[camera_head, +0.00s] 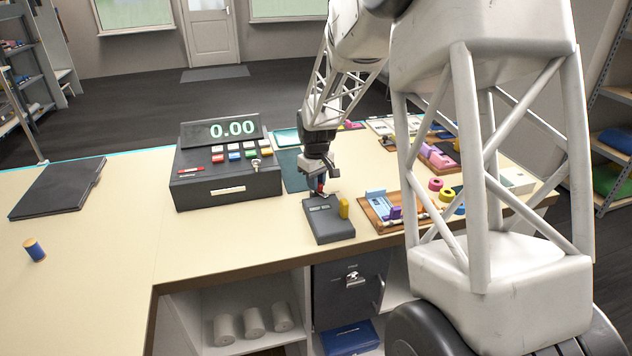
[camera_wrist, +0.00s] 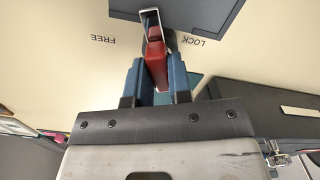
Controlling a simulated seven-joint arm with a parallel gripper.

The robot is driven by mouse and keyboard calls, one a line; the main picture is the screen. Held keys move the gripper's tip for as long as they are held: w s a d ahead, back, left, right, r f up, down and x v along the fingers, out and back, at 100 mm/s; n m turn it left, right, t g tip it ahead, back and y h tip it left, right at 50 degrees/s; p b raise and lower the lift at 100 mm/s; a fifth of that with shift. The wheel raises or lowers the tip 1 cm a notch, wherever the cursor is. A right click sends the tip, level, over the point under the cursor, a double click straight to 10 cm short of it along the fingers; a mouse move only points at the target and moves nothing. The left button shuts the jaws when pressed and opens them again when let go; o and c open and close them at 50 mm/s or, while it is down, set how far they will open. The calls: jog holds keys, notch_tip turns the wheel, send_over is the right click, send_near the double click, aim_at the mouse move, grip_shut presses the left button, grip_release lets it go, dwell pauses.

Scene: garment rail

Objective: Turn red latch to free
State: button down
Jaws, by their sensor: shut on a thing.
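The red latch (camera_wrist: 155,62) stands between my gripper's two blue fingers in the wrist view. It runs up towards a metal bracket at the edge of a grey-blue body (camera_wrist: 215,10). The words FREE (camera_wrist: 103,38) and LOCK (camera_wrist: 190,32) show upside down on the pale surface, FREE left of the latch and LOCK right.
A cash register (camera_head: 225,186) stands left of my gripper. A yellow peg (camera_head: 344,208) stands at the grey box. A wooden tray (camera_head: 378,221) with coloured pieces lies to the right. The counter's left part is mostly clear, with a dark folder (camera_head: 58,188) and a small cylinder (camera_head: 35,249).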

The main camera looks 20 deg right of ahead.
jog(key=n, duration=0.6)
jog(key=shift+n, duration=0.3)
jog(key=n, duration=0.5)
jog(key=shift+n, duration=0.3)
jog(key=c, duration=1)
grip_release()
jog(key=shift+c, duration=0.2)
jog(key=shift+r, duration=0.1)
jog(key=shift+r, duration=3.8)
